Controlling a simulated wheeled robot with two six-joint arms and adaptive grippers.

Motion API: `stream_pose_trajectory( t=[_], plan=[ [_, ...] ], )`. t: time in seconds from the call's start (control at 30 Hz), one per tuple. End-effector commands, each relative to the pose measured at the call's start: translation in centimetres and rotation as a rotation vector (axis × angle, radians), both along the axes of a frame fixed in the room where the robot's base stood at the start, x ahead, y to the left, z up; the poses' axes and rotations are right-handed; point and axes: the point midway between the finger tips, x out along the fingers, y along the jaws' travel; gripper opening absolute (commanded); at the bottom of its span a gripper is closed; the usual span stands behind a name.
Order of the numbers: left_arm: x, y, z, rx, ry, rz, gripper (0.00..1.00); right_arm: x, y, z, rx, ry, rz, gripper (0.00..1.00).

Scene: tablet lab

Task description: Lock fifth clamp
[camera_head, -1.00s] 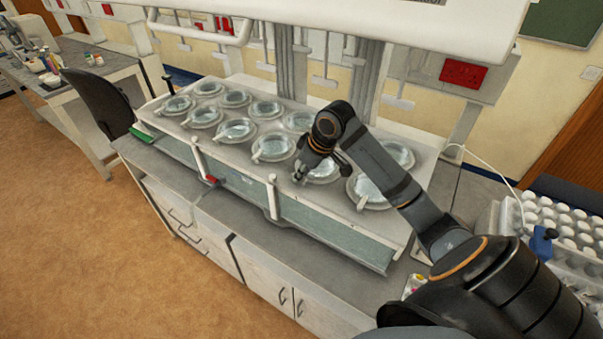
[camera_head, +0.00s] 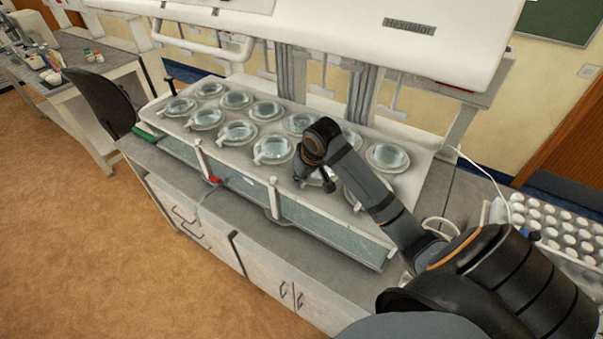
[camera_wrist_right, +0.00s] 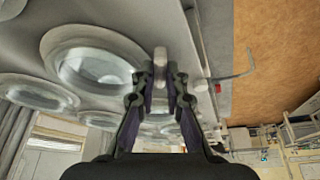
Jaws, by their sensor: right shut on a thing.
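The tablet tester's white deck (camera_head: 150,117) carries two rows of round glass-topped vessels, with small white clamp handles at their front edges. My right gripper (camera_head: 298,181) is over the front row, at the fifth vessel (camera_head: 318,180) from the left, which is partly covered by the gripper and arm. In the right wrist view, the right gripper (camera_wrist_right: 163,84) is shut on a white clamp handle (camera_wrist_right: 160,60) between its fingertips. A vessel lid (camera_wrist_right: 95,65) lies just left of it there. Whether the clamp is locked cannot be told. My left gripper is not in view.
The white tester head (camera_head: 330,35) overhangs the back of the deck, with paddles hanging from it. White posts (camera_head: 272,197) stand along the front edge. A rack of white-capped vials (camera_head: 560,225) is at the right. The floor (camera_head: 90,240) in front is clear.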

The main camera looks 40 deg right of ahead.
Motion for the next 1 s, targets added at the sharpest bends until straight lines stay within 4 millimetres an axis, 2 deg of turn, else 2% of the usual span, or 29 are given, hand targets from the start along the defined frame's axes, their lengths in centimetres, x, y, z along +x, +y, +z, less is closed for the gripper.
stream_pose_trajectory(
  t=[0.23,0.67,0.7,0.73,1.0],
  plan=[
    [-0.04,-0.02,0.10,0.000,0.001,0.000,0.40,0.12,-0.01,0.17,0.000,-0.006,-0.061,0.00],
    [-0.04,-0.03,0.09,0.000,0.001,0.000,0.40,0.15,-0.05,0.21,-0.002,-0.008,-0.071,0.00],
    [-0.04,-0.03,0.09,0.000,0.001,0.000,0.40,0.15,-0.05,0.21,-0.002,-0.008,-0.071,0.16],
    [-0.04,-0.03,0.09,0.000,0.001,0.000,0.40,0.15,-0.05,0.20,-0.002,-0.008,-0.071,0.20],
    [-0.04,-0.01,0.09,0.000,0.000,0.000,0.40,0.08,-0.04,0.10,-0.001,-0.004,-0.069,0.22]
  ],
)
